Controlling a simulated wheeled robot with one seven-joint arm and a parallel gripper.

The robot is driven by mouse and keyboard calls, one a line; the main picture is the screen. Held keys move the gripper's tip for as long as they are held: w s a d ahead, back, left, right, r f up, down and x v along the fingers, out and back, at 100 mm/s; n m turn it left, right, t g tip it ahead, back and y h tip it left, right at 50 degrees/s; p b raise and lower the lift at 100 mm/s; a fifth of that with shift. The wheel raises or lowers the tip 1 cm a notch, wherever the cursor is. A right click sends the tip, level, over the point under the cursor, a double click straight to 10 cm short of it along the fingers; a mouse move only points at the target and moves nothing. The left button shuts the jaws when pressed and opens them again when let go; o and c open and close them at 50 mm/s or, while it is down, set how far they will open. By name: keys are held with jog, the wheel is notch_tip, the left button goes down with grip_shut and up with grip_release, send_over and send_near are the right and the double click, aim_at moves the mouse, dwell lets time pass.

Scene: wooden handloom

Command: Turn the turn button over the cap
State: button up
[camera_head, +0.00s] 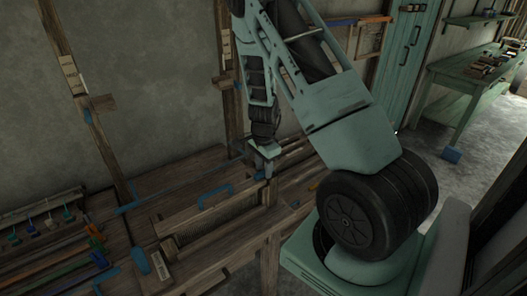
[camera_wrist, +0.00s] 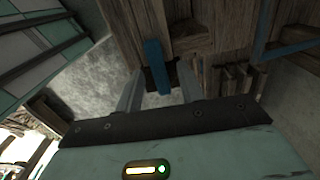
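My gripper (camera_head: 264,163) is low over the right end of the loom's front frame in the head view. In the wrist view its two pale fingers (camera_wrist: 159,76) are spread apart. A blue bar (camera_wrist: 155,56), which looks like the turn button, lies between them in the picture, with gaps on both sides. The blue bar also shows just under my gripper in the head view (camera_head: 260,175). A dark piece behind the bar may be the cap, but I cannot tell. Contact between the fingers and the bar is not visible.
A rack of coloured tools (camera_head: 45,222) is at the far left. A green bench (camera_head: 470,75) stands at the back right.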

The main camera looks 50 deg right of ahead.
aim_at(263, 171)
notch_tip(263, 171, up, 17)
dwell(0.4)
dwell(0.5)
jog(key=s+a+n+y+b, duration=0.1)
jog(key=s+a+n, duration=0.1)
jog(key=a+n, duration=0.8)
jog(key=s+a+n+y+b, duration=0.15)
jog(key=a+n, duration=0.25)
jog(key=a, duration=1.3)
jog(key=s+a+n+h+b, duration=0.1)
jog(key=s+a+n+h, duration=0.1)
jog(key=s+a+n, duration=1)
jog(key=s+n, duration=0.2)
jog(key=s, duration=0.2)
jog(key=shift+r, duration=0.4)
